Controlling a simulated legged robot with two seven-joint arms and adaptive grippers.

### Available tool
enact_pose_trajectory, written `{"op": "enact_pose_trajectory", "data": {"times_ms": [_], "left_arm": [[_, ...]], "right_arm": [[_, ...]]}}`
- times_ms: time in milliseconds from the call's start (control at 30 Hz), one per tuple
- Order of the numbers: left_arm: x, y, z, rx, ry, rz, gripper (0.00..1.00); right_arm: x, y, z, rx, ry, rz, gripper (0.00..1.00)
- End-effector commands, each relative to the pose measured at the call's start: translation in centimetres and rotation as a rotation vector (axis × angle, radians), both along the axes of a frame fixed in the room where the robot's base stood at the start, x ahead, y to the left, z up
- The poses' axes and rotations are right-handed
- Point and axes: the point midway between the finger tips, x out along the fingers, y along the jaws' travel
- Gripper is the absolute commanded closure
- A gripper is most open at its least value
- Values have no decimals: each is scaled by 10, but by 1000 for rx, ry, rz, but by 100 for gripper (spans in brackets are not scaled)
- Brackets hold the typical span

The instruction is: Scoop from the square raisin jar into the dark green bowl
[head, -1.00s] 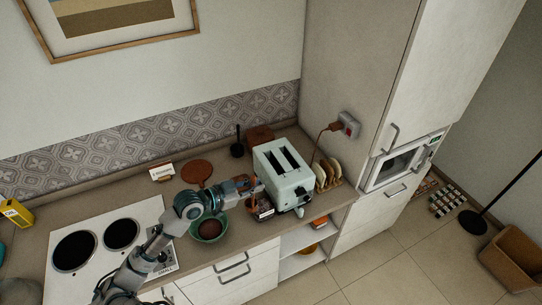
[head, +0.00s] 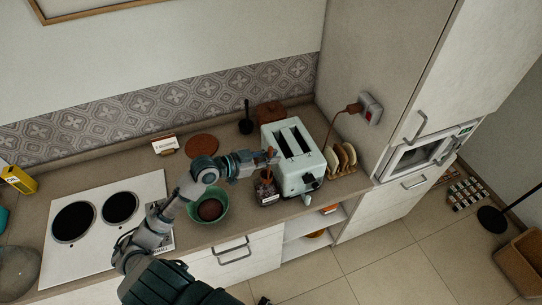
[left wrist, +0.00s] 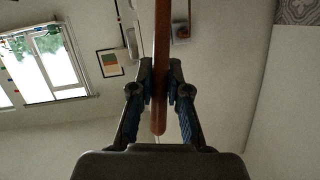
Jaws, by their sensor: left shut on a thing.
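The dark green bowl (head: 222,212) stands on the counter with a dark brown mass inside. The square raisin jar (head: 268,190), dark with a pale label, stands to its right against the toaster. My left gripper (head: 268,158) is above the jar. In the left wrist view, the gripper (left wrist: 160,95) is shut on a long brown handle (left wrist: 161,60), which looks like that of a scoop. The handle's lower end is not clear in the head view; I cannot tell whether it is inside the jar. My right gripper is out of view.
A pale toaster (head: 291,170) stands close right of the jar, with a toast rack (head: 342,158) beyond. A round brown mat (head: 201,146), a small sign (head: 165,144) and a black utensil (head: 246,125) are behind. A hob (head: 95,225) lies left.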

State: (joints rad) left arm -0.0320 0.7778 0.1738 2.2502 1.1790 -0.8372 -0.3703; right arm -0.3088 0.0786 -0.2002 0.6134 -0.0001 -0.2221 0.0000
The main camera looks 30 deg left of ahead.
Motion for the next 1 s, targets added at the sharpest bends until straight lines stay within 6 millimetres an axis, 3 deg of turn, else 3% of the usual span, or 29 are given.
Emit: {"op": "enact_pose_trajectory", "data": {"times_ms": [200, 600, 1000], "left_arm": [[-1, 0, -25, 1, 0, 0, 100], [0, -1, -64, 4, 0, 1, 100], [0, 0, -100, 1, -1, 0, 100]], "right_arm": [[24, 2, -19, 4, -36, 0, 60], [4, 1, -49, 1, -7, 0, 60], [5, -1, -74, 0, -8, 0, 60]]}}
